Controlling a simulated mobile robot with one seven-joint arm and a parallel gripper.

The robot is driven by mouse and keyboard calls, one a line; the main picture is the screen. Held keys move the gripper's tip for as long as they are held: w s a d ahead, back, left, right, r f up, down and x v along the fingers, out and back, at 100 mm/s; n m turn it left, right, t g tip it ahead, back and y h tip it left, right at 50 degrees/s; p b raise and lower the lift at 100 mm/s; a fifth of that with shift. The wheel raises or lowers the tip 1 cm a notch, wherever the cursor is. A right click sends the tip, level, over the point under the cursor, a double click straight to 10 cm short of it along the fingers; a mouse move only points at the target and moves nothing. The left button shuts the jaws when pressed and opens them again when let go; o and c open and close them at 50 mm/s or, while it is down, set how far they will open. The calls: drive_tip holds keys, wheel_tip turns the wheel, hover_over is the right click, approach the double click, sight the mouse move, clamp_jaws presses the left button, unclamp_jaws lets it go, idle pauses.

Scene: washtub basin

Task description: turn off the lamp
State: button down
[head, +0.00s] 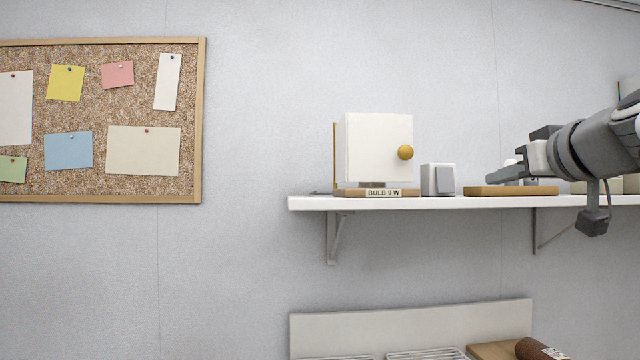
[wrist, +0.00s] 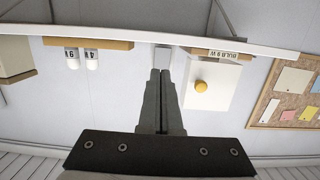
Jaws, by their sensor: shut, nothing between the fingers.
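A white square panel (head: 375,148) with a round yellow knob (head: 405,152) stands on a wooden base (head: 345,192) labelled "BULB 9 W". What is behind the panel is hidden, and I cannot see a lit bulb. A small white box switch (head: 438,180) with a grey rocker stands on the shelf just right of it. My gripper (head: 489,178) is shut and empty, right of the switch and apart from it, above a wooden board. In the upside-down wrist view, my fingertips (wrist: 160,72) point toward the switch (wrist: 163,53), with the panel (wrist: 208,88) to their right.
The white shelf (head: 310,203) carries the wooden board (head: 512,191). In the wrist view, two white pieces (wrist: 72,54) marked with numbers are at the board (wrist: 110,44). A cork board (head: 198,110) hangs at the left. The shelf edge lies below my gripper.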

sight(449, 193)
drive_tip(key=w+p, duration=0.1)
drive_tip(key=w, duration=0.3)
drive_tip(key=w+f+p, duration=0.1)
drive_tip(key=w, duration=0.3)
drive_tip(key=w+f+p, duration=0.1)
drive_tip(key=w+p, duration=0.1)
drive_tip(key=w, duration=0.2)
drive_tip(key=shift+w+a, duration=0.25)
drive_tip(key=shift+w, duration=0.25)
drive_tip(key=shift+f+b, duration=0.2)
drive_tip(key=shift+b, duration=0.1)
drive_tip(key=shift+w+f+b, duration=0.1)
drive_tip(key=shift+f+b, duration=0.05)
drive_tip(key=shift+b, duration=0.3)
drive_tip(key=shift+w+r+t+b, duration=0.2)
drive_tip(key=shift+t+b, duration=0.1)
drive_tip(key=shift+b, duration=0.7)
drive_tip(key=shift+s, duration=0.15)
